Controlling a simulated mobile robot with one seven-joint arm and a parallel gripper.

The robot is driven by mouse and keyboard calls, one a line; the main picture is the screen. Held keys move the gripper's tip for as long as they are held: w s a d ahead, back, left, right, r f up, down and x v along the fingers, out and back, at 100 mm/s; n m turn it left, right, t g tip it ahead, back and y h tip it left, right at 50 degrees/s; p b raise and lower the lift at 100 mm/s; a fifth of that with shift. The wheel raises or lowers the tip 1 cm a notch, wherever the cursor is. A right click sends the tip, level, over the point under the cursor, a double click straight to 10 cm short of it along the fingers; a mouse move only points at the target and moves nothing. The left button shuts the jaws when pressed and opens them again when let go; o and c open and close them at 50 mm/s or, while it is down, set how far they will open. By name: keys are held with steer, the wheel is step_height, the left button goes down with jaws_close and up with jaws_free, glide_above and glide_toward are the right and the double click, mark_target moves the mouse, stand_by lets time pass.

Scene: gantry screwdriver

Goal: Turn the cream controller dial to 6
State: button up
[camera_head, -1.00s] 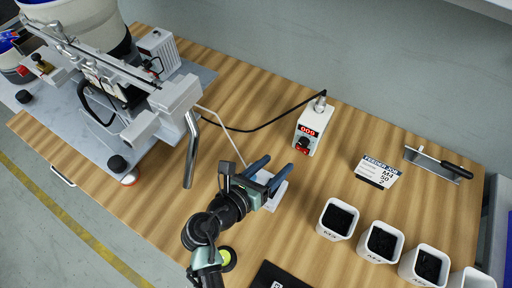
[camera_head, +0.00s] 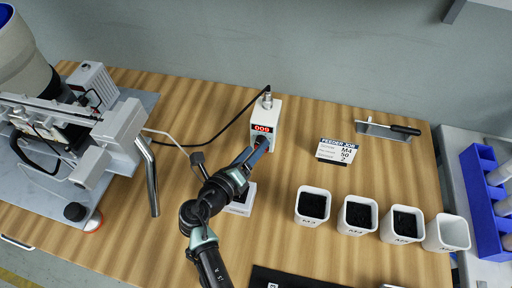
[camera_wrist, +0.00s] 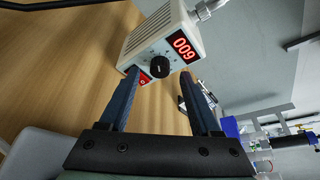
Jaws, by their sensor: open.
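The cream controller (camera_head: 275,110) stands on the wooden table with a lit red display on its front. The display seems to read 009, though its digits are small and tilted. In the wrist view the controller (camera_wrist: 165,35) sits straight ahead, with its round black dial (camera_wrist: 159,67) below the display. The dial's pointer setting is too small to read. My gripper (camera_head: 262,147) is open at the controller's front, and its blue fingers partly hide the dial in the head view. In the wrist view the fingertips of my gripper (camera_wrist: 160,75) are on either side of the dial, apparently not touching it.
A red switch (camera_wrist: 144,78) is beside the dial, close to the left finger. A black cable runs from the controller's back. The feeder job card (camera_head: 336,150) and several white bins (camera_head: 312,190) stand to the right. A large machine (camera_head: 100,135) fills the left.

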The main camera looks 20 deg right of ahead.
steer(key=shift+x, duration=0.9)
steer(key=shift+c, duration=0.2)
jaws_close()
